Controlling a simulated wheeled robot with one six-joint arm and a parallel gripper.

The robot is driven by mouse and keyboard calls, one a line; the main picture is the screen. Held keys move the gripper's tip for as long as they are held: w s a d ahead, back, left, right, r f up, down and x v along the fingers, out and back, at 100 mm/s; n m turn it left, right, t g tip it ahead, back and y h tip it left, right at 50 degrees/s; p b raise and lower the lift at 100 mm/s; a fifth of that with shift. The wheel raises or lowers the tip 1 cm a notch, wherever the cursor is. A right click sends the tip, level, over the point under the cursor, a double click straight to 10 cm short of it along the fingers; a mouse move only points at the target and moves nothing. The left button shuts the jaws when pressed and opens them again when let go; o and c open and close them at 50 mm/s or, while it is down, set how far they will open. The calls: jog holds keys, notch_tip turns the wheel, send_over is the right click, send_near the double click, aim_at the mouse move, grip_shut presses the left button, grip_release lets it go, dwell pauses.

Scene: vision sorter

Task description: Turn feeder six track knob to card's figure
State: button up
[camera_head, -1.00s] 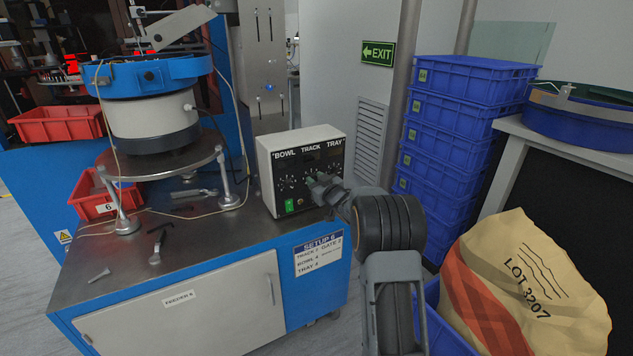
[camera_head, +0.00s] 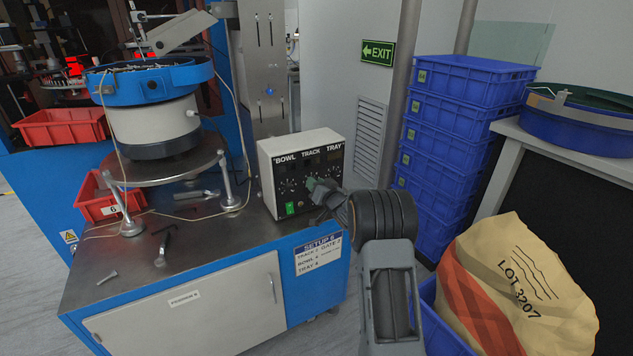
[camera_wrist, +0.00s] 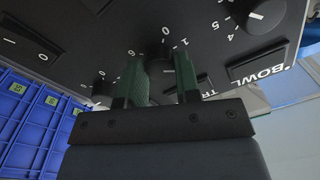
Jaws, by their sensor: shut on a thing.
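The control box (camera_head: 270,185) for feeder six stands on the bench, with dials labelled BOWL, TRACK and TRAY. My gripper (camera_head: 314,186) is at the middle, TRACK dial. In the wrist view its green fingers (camera_wrist: 160,88) are closed on the track knob (camera_wrist: 162,76), which sits between them and is mostly hidden. The scale figures show upside down around it; its pointer cannot be read. The bowl knob (camera_wrist: 265,14) and the tray knob (camera_wrist: 102,87) are free on either side. The setup card (camera_head: 318,257) on the bench front has a TRACK line; its figure is too small to read surely.
The bowl feeder (camera_head: 150,110) stands left of the box. Loose tools (camera_head: 165,245) and a red bin (camera_head: 105,205) lie on the bench. Stacked blue crates (camera_head: 445,135) and a LOT 3207 sack (camera_head: 515,285) stand right, close to my arm.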

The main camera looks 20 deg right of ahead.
jog(key=shift+m+p, duration=0.3)
jog(key=shift+m, duration=0.6)
jog(key=o, duration=0.9)
jog(key=s, duration=0.4)
jog(key=s+d, duration=0.1)
jog(key=s, duration=0.4)
jog(key=s+d, duration=0.1)
jog(key=s, duration=0.3)
jog(key=shift+s+f, duration=0.25)
jog(key=shift+s, duration=0.1)
